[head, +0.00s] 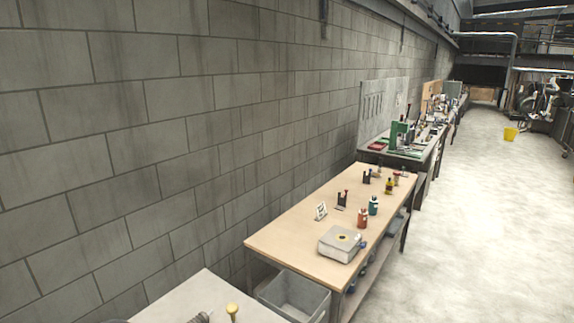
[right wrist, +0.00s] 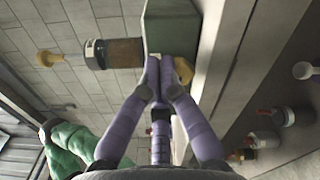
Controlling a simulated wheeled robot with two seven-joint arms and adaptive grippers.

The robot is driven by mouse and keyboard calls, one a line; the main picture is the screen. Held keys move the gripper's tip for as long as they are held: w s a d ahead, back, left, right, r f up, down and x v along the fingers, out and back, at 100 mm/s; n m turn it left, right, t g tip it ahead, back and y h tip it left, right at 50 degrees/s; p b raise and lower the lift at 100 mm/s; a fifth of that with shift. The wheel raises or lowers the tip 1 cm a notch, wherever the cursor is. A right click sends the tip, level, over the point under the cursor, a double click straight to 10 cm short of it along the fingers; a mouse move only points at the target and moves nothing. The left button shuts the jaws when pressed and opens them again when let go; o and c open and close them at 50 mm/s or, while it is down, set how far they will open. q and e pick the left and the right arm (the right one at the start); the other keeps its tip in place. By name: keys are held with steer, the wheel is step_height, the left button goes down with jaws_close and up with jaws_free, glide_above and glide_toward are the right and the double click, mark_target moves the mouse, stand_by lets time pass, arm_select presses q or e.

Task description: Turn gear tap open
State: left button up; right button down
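My right gripper (right wrist: 156,68) shows in the right wrist view with purple fingers. Its fingertips are drawn together against a grey-green box (right wrist: 170,28), and nothing is clearly seen between them. A yellow-brown rounded part (right wrist: 184,70) is just right of the fingertips, partly hidden; I cannot tell whether it is the gear tap. A cylinder with a brown middle and dark collar (right wrist: 122,52) joins the box from the left, with a yellow-ended stem (right wrist: 45,58). In the head view, a gold knob (head: 232,309) stands at the pale table's edge.
The pale table (head: 190,295) is at the bottom of the head view. A grey bin (head: 294,293) and a wooden bench (head: 285,240) with bottles and a grey scale (head: 342,244) stand beyond. A green segmented object (right wrist: 75,140), unclear, is at the lower left.

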steer(key=p+v, duration=0.2)
steer(key=v, duration=0.4)
steer(key=shift+w+d+r, duration=0.15)
steer(key=shift+w+r, duration=0.05)
steer(key=shift+r, duration=0.2)
stand_by(0.3)
